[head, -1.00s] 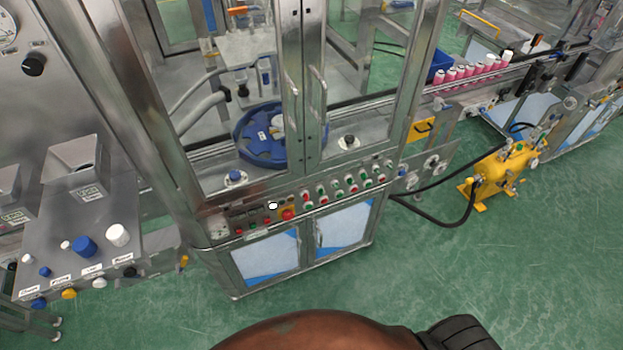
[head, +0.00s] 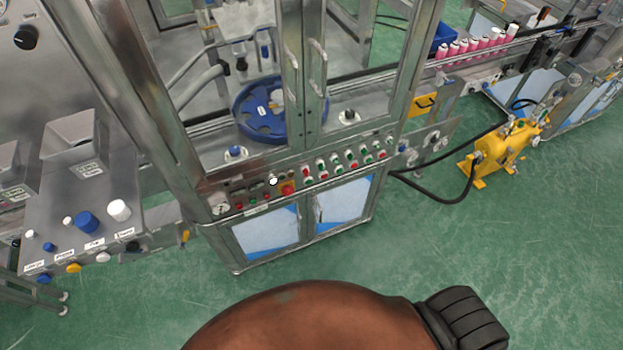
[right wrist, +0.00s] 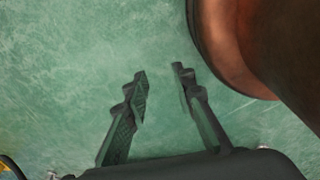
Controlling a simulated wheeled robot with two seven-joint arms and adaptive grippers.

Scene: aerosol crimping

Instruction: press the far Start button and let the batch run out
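The control panel (head: 330,167) runs along the front of the framed machine, below its glass doors. Several green and red buttons (head: 345,162) sit on its right part. A white knob (head: 273,181) and a larger red button (head: 287,188) are on its left part. The labels are too small to read, so I cannot tell which is the far Start button. My right gripper (right wrist: 160,88) shows in the right wrist view, its two fingers apart and empty above the green floor. Neither gripper shows in the head view.
A blue round turntable (head: 262,122) is inside the machine. Pink cans (head: 480,44) stand in a row on the conveyor at upper right. A yellow pump unit (head: 505,150) with black hoses stands on the floor at right. A knob box (head: 80,195) is at left. Floor before the machine is clear.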

